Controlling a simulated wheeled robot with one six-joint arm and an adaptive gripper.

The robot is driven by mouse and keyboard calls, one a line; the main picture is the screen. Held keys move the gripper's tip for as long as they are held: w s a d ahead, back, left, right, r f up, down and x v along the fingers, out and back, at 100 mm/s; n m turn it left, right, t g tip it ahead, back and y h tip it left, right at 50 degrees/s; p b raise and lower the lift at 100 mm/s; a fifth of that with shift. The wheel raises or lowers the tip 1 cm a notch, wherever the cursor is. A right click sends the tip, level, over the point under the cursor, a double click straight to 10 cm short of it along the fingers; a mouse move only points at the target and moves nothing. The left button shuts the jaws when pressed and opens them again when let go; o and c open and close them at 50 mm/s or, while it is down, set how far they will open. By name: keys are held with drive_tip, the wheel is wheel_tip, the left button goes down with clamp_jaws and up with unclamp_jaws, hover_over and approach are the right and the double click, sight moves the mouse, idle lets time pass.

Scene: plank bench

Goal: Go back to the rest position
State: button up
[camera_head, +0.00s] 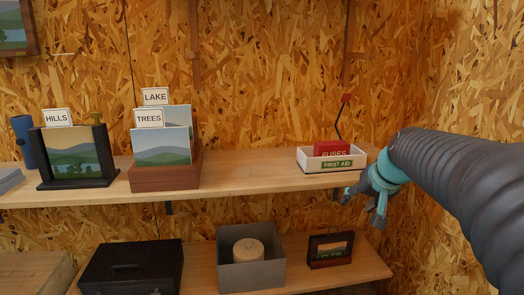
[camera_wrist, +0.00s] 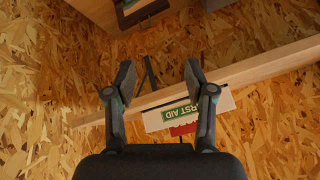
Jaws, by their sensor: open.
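My gripper (camera_head: 366,198) is at the right in the head view, just in front of the shelf edge and below the white first aid box (camera_head: 312,163). Its two teal and dark fingers are spread apart with nothing between them. In the wrist view my gripper (camera_wrist: 158,82) also shows open and empty. The white box with its green FIRST AID label (camera_wrist: 180,114) appears there upside down, partly behind the right finger.
The upper shelf (camera_head: 245,180) holds picture cards labelled HILLS (camera_head: 57,117), LAKE (camera_head: 155,96) and TREES (camera_head: 149,118). The lower shelf (camera_head: 300,277) holds a black case (camera_head: 130,268), a grey bin (camera_head: 250,276) with a round tan object, and a small framed picture (camera_head: 330,249). The upper shelf's middle is clear.

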drive_tip(key=s+a+f+n, duration=0.1)
drive_tip(key=s+a+f, duration=0.2)
drive_tip(key=s, duration=1)
drive_tip(key=s+a+f+n+g+h, duration=0.1)
drive_tip(key=s+a+f, duration=0.3)
drive_tip(key=s, duration=0.9)
drive_tip(key=shift+a+f+n, duration=0.3)
drive_tip(key=shift+f+n, duration=0.1)
drive_tip(key=shift+f, duration=0.8)
